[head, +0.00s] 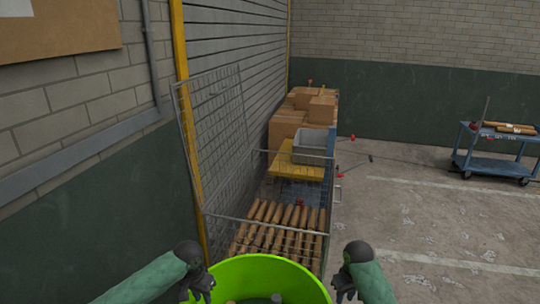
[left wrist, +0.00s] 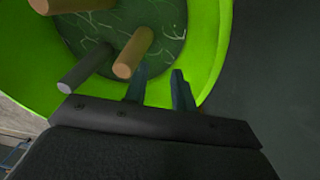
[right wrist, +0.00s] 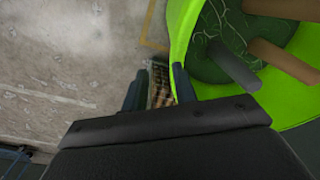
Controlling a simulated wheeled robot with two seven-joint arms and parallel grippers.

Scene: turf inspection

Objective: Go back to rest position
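My left gripper (head: 203,287) is at the left side of a bright green tub (head: 255,265) at the bottom of the head view. In the left wrist view its two fingers (left wrist: 160,72) are apart, over the tub's rim area, with nothing seen between them but the tub. My right gripper (head: 345,287) is at the tub's right side. In the right wrist view its fingers (right wrist: 157,78) are apart and empty, one close beside or overlapping the tub's edge. Whether either touches the tub cannot be told.
The tub holds brown wooden rods (left wrist: 133,52) and a grey rod (left wrist: 85,70). A wire cage with wooden rods (head: 275,228) stands ahead, with a grey bin (head: 312,146) and cardboard boxes (head: 300,108) behind. A blue cart (head: 492,160) stands right; the floor between is mostly clear.

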